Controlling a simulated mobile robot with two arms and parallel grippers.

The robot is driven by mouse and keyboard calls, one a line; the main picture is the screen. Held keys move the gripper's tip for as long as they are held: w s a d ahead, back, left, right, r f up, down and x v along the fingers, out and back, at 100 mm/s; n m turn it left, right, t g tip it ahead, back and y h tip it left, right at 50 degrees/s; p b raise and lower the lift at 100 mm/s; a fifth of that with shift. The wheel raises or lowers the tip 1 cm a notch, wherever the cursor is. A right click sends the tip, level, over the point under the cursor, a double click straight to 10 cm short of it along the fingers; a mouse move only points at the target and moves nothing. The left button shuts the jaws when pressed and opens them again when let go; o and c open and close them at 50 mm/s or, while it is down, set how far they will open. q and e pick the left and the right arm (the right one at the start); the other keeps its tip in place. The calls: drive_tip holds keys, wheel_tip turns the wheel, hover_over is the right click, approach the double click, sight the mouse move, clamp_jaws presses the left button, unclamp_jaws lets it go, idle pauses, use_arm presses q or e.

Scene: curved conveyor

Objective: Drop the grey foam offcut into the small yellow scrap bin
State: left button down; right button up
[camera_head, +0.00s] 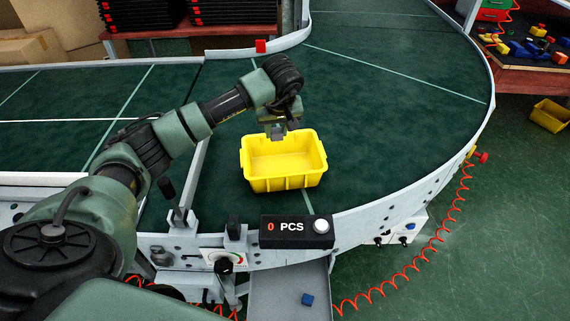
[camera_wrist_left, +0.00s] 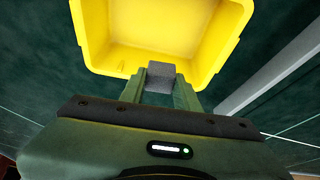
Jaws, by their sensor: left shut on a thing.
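My left gripper (camera_head: 277,133) is at the far rim of a yellow bin (camera_head: 284,184) that stands upright and open on the green conveyor. The bin looks empty inside. In the left wrist view my left gripper (camera_wrist_left: 160,84) is shut on a small grey block, the foam offcut (camera_wrist_left: 161,75). The offcut overlaps the yellow bin (camera_wrist_left: 87,40) near its edge in that view; its exact height above the bin is hard to tell. In the head view the offcut cannot be made out clearly. My right gripper is not in view.
The curved conveyor (camera_head: 400,110) is otherwise mostly clear, with a raised grey rail. A counter box (camera_head: 297,231) reading 0 PCS is at its near edge. A blue cube (camera_head: 307,299) lies on a metal chute. Another yellow bin (camera_head: 551,115) stands at the far right.

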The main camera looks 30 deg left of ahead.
sight(278, 139)
use_arm(q)
drive_tip(key=f+b, duration=0.1)
drive_tip(key=f, duration=0.2)
drive_tip(key=f+b, duration=0.1)
drive_tip(key=f, duration=0.1)
drive_tip(key=shift+w+b, duration=0.25)
drive_tip(key=shift+b, duration=0.1)
drive_tip(key=shift+s+f, duration=0.1)
drive_tip(key=shift+f, duration=0.05)
drive_tip(key=c, duration=0.9)
unclamp_jaws()
drive_tip(key=shift+c, duration=0.2)
drive_tip(key=b+v, duration=0.1)
drive_tip(key=v, duration=0.7)
